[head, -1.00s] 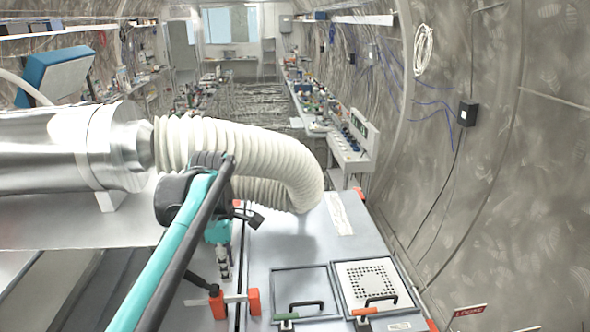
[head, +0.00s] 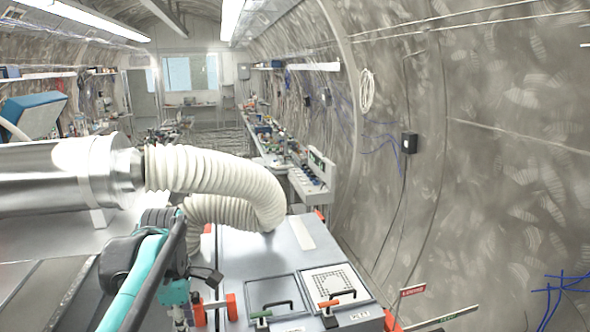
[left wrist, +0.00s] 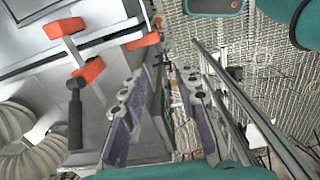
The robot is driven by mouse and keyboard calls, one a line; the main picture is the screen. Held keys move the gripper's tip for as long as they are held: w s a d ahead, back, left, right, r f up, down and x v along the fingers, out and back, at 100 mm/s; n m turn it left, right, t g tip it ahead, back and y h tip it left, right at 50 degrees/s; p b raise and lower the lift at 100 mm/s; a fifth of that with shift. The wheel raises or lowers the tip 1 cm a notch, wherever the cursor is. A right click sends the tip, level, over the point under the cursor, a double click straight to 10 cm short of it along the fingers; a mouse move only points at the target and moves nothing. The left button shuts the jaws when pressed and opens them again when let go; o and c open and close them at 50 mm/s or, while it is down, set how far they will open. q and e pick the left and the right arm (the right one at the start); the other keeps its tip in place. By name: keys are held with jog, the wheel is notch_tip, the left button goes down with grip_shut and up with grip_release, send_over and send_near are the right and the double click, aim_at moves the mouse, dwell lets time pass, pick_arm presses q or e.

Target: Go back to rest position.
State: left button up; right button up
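My left arm comes in from the lower left of the head view. Its left gripper (head: 182,318) points down at the bottom edge, beside the grey box (head: 235,255), and is partly cut off. In the left wrist view its two purple-grey fingers (left wrist: 165,80) stand apart with nothing between them, so it is open and empty. A white bar with orange ends (left wrist: 88,48) lies to the left of the fingers there, apart from them. My right gripper is in neither view.
A ribbed white hose (head: 225,175) curves from a steel cylinder (head: 55,178) down to the box. Two hatches with black handles, one perforated (head: 335,282), are on the box top. The curved tunnel wall (head: 480,190) is at right, benches (head: 310,190) further back.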

pick_arm(q)
jog(key=s+d+f+m+t+b, duration=0.1)
jog(key=s+f+m+t+b, duration=0.1)
jog(key=f+m+b, duration=0.4)
jog(key=s+d+f+m+t+b, duration=0.2)
jog(key=s+f+m+b, duration=0.3)
jog(key=f+b, duration=1)
jog(key=s+d+f+m+t+b, duration=0.2)
jog(key=f+m+b, duration=0.7)
jog(key=f, duration=1.5)
jog(key=shift+s+f+t+b, duration=0.35)
jog(key=shift+s+b, duration=0.45)
jog(key=shift+b, duration=0.4)
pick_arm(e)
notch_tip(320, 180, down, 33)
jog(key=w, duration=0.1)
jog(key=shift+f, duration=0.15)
pick_arm(q)
jog(key=shift+r, duration=0.1)
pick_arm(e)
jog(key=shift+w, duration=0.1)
